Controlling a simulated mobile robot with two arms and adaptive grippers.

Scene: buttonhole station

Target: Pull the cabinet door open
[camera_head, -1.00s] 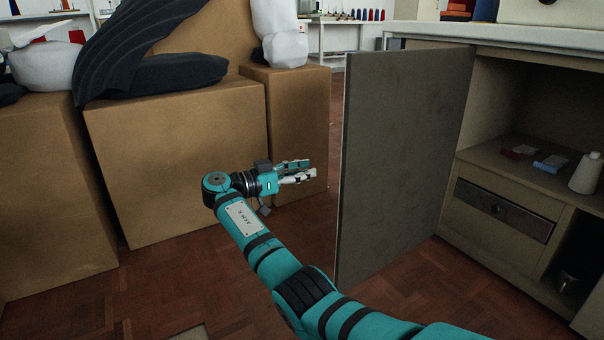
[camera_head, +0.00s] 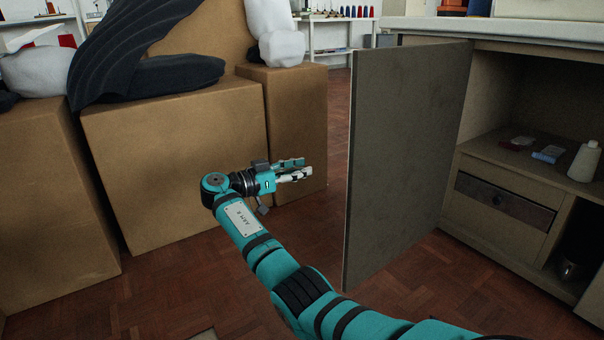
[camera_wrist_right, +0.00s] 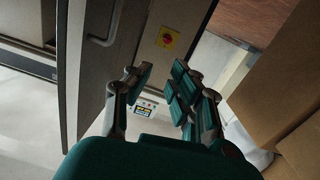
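The cabinet door (camera_head: 405,160), a flat grey-brown panel, stands swung out from the cabinet (camera_head: 500,245), and the shelves and drawer inside show. My right gripper (camera_head: 300,170) is left of the door's free edge in the head view, apart from it, and holds nothing. In the wrist view, my right gripper (camera_wrist_right: 158,85) has its two fingers spread with a clear gap. A grey panel (camera_wrist_right: 85,75) with a bar handle (camera_wrist_right: 108,25) lies beyond the fingers, left of them; the handle is not between them. My left gripper is not in view.
Cardboard boxes (camera_head: 180,160) stand close behind and left of my right gripper, with dark cloth (camera_head: 175,72) on top. Wooden floor (camera_head: 400,300) is bare below the door.

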